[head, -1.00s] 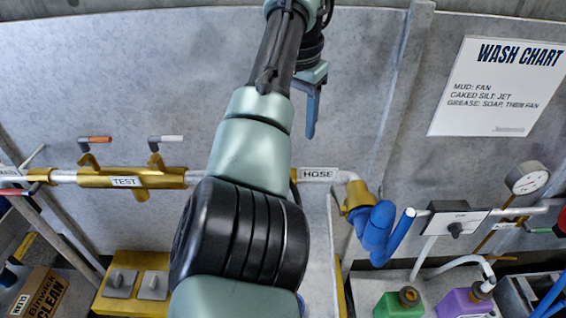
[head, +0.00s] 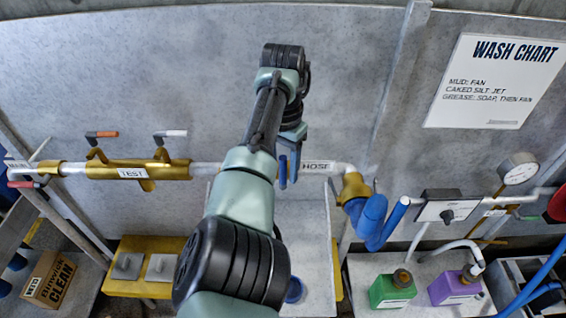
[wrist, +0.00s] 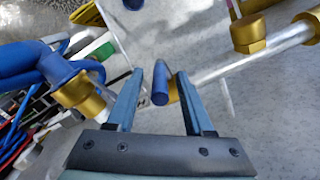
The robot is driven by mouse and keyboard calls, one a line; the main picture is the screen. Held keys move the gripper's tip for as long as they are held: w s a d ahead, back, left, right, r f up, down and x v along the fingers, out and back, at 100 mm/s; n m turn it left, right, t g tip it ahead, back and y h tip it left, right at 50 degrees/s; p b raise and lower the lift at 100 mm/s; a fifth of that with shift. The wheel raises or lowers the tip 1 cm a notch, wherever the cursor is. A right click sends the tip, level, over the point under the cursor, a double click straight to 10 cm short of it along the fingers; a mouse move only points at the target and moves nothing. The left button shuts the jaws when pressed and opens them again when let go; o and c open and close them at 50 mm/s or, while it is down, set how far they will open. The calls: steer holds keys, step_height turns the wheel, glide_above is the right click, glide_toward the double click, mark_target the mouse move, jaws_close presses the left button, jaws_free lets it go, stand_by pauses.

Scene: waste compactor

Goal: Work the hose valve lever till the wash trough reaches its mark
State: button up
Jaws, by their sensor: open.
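My gripper (head: 288,172) is open, low in front of the pipe, just left of the HOSE label (head: 317,167). In the wrist view, a blue-gripped lever (wrist: 160,88), which looks like the hose valve lever, shows between the spread fingers (wrist: 171,72). The fingers are not shut on it, and I cannot tell if either touches it. In the head view my arm and gripper hide the lever. A pale grey panel, possibly part of the wash trough (head: 310,225), shows below the pipe beside my arm. No level or mark can be made out there.
A blue hose (head: 372,222) hangs from a brass elbow right of the gripper. The brass TEST valve (head: 135,171) has levers to the left. Green (head: 392,291) and purple (head: 455,288) jugs stand lower right. A gauge (head: 518,168) is at far right.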

steer(key=shift+f, duration=0.6)
jaws_close()
stand_by(1.1)
